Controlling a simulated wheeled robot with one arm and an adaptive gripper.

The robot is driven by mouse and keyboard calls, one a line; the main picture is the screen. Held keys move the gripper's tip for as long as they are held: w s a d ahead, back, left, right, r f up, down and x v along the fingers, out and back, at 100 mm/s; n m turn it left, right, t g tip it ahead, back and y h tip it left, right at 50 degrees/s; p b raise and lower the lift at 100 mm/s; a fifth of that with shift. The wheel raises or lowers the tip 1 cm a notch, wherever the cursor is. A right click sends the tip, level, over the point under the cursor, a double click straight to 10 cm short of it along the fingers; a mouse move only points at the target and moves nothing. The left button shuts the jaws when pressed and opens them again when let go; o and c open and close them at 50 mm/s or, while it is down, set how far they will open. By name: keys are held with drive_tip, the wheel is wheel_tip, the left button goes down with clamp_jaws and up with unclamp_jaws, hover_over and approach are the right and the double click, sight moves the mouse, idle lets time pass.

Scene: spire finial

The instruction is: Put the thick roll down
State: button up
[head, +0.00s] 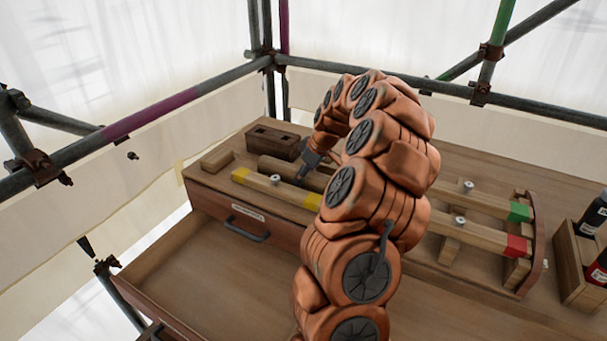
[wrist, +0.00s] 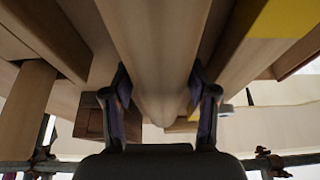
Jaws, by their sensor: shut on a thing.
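The thick roll (head: 276,167) is a plain brown wooden cylinder. In the head view its rounded end shows at the back left of the bench top, behind a bar with yellow ends (head: 293,191). My gripper (head: 307,168) is at the roll, and my arm hides the roll's right part. In the wrist view the roll (wrist: 155,50) runs between the two dark fingers of my gripper (wrist: 163,103), one on each side, shut on it. I cannot tell whether the roll touches the bench or hangs just above it.
A dark block with two holes (head: 272,141) stands behind the roll, and a small wooden block (head: 217,160) lies left. An open drawer (head: 215,285) juts out in front. A rack (head: 533,245) holds green- and red-ended bars. A bottle box (head: 577,265) stands far right. Scaffold poles surround the bench.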

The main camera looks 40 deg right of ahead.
drive_tip(key=shift+f, duration=0.15)
drive_tip(key=o, duration=1.6)
drive_tip(key=shift+c, duration=0.2)
drive_tip(key=shift+r, duration=0.3)
drive_tip(key=b+v, duration=0.1)
drive_tip(key=v, duration=1)
drive_tip(key=shift+s+r, duration=0.15)
drive_tip(key=shift+r, duration=0.25)
